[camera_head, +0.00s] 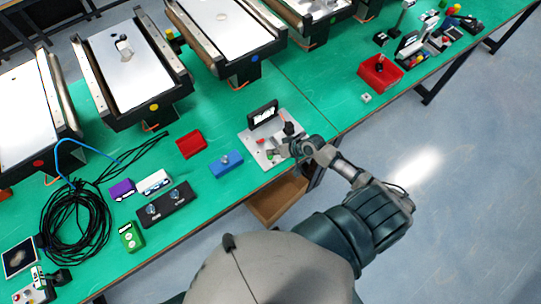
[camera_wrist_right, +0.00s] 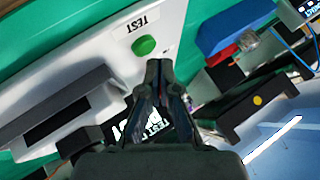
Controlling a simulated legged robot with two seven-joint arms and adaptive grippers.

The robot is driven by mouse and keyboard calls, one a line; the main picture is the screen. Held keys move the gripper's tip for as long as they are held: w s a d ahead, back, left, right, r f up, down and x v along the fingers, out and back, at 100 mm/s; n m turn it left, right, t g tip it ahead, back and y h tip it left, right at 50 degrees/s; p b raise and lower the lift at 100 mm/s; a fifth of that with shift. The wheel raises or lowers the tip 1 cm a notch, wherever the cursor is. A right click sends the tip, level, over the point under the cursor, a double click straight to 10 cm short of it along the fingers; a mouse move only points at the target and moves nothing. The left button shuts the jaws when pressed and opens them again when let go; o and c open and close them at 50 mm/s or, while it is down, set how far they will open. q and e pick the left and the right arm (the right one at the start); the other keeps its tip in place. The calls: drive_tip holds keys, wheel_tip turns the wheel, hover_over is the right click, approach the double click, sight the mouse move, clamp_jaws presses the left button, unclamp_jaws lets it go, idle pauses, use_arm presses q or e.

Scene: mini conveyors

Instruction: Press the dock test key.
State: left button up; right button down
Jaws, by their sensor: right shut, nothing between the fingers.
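The dock is a pale plate (camera_head: 256,148) near the front edge of the green bench in the head view, with a black upright piece on it. In the right wrist view the dock (camera_wrist_right: 92,50) is white, and the round green test key (camera_wrist_right: 144,45) sits beside an upside-down "TEST" label (camera_wrist_right: 143,23). My right gripper (camera_wrist_right: 158,65) is shut and empty, its fingertips just below and right of the key in that view. I cannot tell whether they touch it. My left gripper is not in view.
A blue block with a knob (camera_head: 226,164) and a red box (camera_head: 190,144) stand left of the dock. Coiled black cable (camera_head: 75,225) lies further left. Conveyors (camera_head: 130,72) line the back. A red bin (camera_head: 380,73) stands at right. Bare bench lies right of the dock.

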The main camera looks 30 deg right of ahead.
drive_tip(key=shift+a, duration=0.15)
drive_tip(key=shift+f, duration=0.4)
drive_tip(key=shift+f, duration=0.3)
idle(0.7)
idle(0.4)
drive_tip(key=shift+r+p, duration=0.8)
